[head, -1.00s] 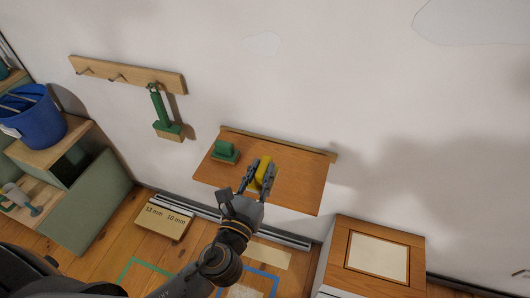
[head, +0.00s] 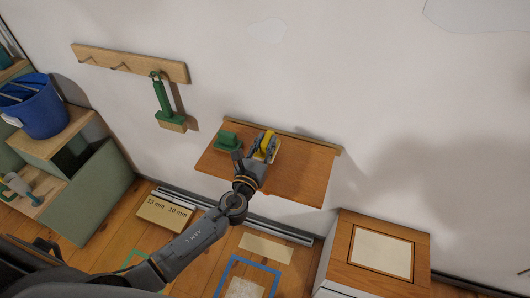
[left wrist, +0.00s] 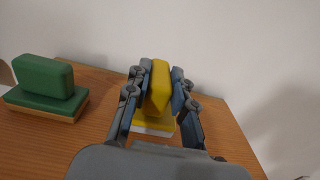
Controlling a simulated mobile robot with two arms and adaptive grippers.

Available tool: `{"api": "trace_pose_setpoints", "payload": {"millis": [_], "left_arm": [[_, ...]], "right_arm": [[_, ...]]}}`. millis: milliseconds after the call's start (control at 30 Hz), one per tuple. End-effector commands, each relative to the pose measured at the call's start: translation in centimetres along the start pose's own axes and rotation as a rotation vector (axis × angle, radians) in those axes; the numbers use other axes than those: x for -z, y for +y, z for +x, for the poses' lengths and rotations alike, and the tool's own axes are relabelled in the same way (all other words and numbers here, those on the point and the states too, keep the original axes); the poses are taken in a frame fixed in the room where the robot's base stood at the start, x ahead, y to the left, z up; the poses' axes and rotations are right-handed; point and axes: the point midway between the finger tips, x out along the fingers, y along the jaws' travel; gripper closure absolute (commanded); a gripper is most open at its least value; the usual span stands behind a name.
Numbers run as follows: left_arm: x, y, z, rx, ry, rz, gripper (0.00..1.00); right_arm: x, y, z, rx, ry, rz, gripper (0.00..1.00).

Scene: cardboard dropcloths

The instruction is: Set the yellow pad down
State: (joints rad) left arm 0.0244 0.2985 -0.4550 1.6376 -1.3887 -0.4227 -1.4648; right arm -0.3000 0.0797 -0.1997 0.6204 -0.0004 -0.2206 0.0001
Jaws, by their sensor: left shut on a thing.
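The yellow pad (left wrist: 158,88) is between the fingers of my left gripper (left wrist: 156,98), which is shut on its upright yellow handle. Its wider base with a pale underside shows below the fingers, over the wooden shelf (head: 300,185). I cannot tell whether the base touches the shelf. In the head view the yellow pad (head: 268,141) is near the back of the shelf, right of a green pad (head: 228,140). The green pad also stands at the left in the left wrist view (left wrist: 44,82). My right gripper is not in view.
A rack (head: 130,64) on the wall holds a hanging green tool (head: 163,100). A blue bucket (head: 34,108) stands on the left cabinet. A low cabinet (head: 378,250) is at lower right. The shelf's right part is clear.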

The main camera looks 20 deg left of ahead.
Motion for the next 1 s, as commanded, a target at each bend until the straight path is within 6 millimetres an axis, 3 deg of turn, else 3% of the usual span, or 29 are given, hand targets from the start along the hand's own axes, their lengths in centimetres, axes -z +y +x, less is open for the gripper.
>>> {"api": "trace_pose_setpoints", "payload": {"millis": [33,133,567,600,700,1000], "left_arm": [[1.4,0.0,-0.1,0.000,0.003,0.002,1.00],[2.6,0.0,-0.1,-0.001,0.002,0.002,1.00],[3.3,0.0,-0.1,-0.001,0.001,0.001,1.00],[3.2,0.0,-0.1,-0.001,0.001,0.000,0.72],[3.2,0.0,-0.1,-0.001,0.001,0.001,0.54],[3.1,0.0,-0.1,-0.001,0.001,0.001,0.54]], "right_arm": [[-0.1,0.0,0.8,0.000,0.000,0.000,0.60],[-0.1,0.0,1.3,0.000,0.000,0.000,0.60],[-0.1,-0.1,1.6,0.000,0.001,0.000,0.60],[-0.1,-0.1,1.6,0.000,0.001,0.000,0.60],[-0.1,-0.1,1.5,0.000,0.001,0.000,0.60],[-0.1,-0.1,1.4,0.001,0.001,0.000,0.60]]}}
